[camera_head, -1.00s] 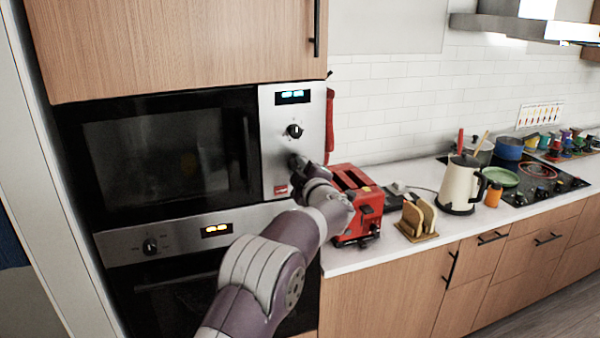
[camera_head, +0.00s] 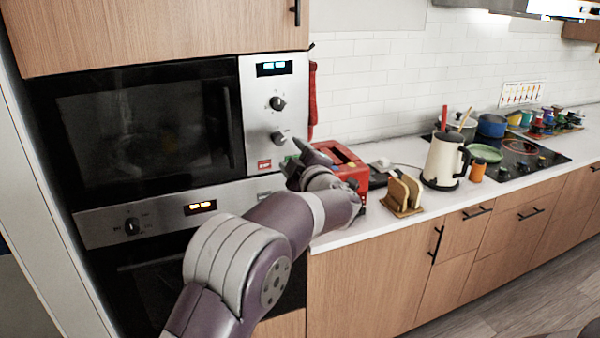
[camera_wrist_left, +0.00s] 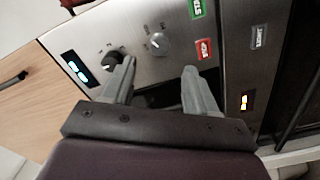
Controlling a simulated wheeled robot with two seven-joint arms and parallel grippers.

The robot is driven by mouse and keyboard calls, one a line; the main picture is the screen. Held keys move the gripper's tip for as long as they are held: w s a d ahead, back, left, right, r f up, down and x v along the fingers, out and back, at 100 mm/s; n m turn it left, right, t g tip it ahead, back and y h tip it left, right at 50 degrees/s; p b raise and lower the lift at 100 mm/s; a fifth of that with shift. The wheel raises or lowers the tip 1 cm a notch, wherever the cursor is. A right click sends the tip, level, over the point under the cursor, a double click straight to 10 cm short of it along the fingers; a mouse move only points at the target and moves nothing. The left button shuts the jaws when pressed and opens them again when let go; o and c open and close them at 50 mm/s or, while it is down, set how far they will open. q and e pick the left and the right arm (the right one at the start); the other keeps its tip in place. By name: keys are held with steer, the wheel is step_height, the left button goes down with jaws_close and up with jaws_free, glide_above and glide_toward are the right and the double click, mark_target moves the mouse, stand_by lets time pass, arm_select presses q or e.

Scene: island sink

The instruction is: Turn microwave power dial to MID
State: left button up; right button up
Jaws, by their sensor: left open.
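The microwave (camera_head: 140,130) is built into the cabinet, with a silver control panel to the right of its dark door. The dial labels are too small to read. My left gripper (camera_head: 296,153) is open and empty, below and right of the silver dial, apart from it. My right gripper is not in view.
A red button (camera_wrist_left: 204,49) and a green button (camera_wrist_left: 197,9) sit on the panel below the dials. A red toaster (camera_head: 345,168) stands on the counter close to my left wrist. Toast in a rack (camera_head: 402,194) and a kettle (camera_head: 441,160) stand farther right. An oven is below.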

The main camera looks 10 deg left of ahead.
arm_select(q)
steer(key=v, duration=0.5)
steer(key=shift+b, duration=0.4)
steer(key=shift+w, duration=0.1)
